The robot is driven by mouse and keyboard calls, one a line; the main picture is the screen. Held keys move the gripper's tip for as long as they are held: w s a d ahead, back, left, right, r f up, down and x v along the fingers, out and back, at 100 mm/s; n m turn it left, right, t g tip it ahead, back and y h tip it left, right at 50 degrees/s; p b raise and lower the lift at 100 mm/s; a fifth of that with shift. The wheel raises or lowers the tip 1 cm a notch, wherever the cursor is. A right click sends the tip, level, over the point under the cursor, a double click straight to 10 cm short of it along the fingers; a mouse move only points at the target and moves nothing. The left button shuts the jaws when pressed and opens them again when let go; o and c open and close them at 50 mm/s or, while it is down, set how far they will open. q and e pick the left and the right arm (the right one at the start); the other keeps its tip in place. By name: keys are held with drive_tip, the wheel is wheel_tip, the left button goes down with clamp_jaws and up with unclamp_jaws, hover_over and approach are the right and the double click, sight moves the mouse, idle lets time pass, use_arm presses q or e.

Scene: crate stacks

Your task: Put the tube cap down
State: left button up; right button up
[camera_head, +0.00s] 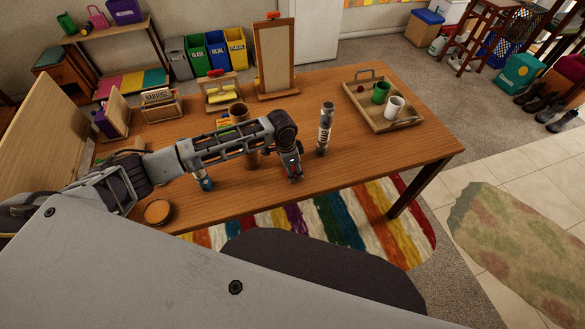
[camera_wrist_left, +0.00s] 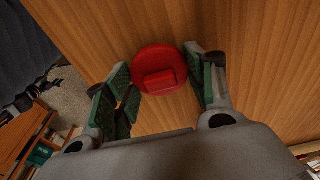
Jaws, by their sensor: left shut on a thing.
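The tube cap (camera_wrist_left: 160,68) is round and red with a raised grip bar, seen from above in the left wrist view. My left gripper (camera_wrist_left: 158,82) is shut on it, with green-padded fingers on either side. In the head view my left gripper (camera_head: 293,169) points down over the front part of the wooden table (camera_head: 350,165). The cap is mostly hidden there, and I cannot tell whether it touches the tabletop. A grey tube (camera_head: 325,130) with a label stands upright just right of the gripper. My right gripper is not in view.
A wooden tray (camera_head: 408,122) with a green mug (camera_head: 380,92) and a white mug (camera_head: 394,107) is at the right.

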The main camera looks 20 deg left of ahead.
use_arm(q)
drive_tip(key=shift+f, duration=0.1)
drive_tip(key=o, duration=0.7)
drive_tip(key=shift+o, duration=0.2)
wheel_tip(320, 180, up, 12)
drive_tip(key=a, duration=0.1)
drive_tip(key=shift+s+a, duration=0.25)
drive_tip(key=shift+s, duration=0.2)
drive_tip(key=shift+s, duration=0.1)
idle(0.6)
